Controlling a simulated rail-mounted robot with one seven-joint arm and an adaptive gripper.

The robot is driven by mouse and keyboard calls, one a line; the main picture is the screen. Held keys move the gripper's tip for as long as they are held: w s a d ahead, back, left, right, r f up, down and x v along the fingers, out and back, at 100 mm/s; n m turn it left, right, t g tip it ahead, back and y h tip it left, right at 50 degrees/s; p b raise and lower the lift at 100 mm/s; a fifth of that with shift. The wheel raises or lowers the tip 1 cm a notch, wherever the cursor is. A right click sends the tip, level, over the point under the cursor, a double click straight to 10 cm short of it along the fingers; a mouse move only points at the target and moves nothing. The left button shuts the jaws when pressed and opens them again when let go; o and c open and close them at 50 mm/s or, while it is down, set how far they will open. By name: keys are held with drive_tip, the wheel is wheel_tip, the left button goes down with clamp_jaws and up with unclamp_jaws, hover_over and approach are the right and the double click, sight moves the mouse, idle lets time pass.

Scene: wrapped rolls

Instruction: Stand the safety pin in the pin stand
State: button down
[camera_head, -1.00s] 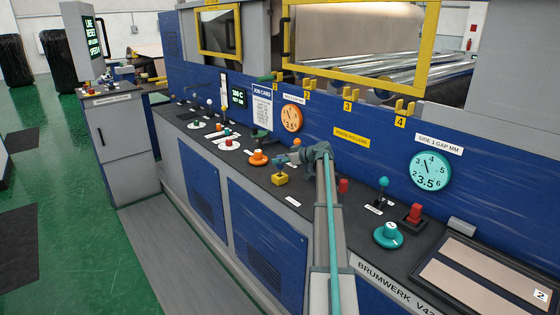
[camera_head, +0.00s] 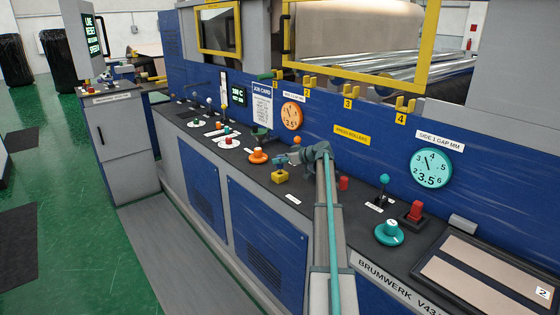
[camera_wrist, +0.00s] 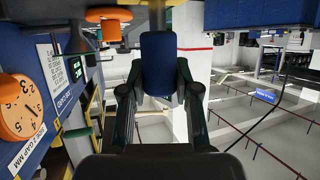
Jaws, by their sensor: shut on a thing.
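My gripper (camera_wrist: 158,85) is shut on a dark blue piece (camera_wrist: 158,58), which I take to be part of the safety pin. Its far end is hard to make out in the wrist view. In the head view my gripper (camera_head: 282,158) is low over the console, small and partly hidden by its own links. A small yellow block (camera_head: 280,176), likely the pin stand, sits on the console's front edge, directly below the gripper. I cannot tell whether the pin is inside it or just above it.
An orange knob (camera_head: 257,156) is left of the yellow block, and an orange-topped lever (camera_head: 296,140) is close behind my gripper. The blue panel with an orange gauge (camera_head: 291,116) rises behind.

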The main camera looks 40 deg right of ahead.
drive_tip(key=shift+f+b, duration=0.3)
drive_tip(key=c, duration=0.8)
unclamp_jaws()
drive_tip(key=shift+o, duration=0.2)
drive_tip(key=shift+s, duration=0.1)
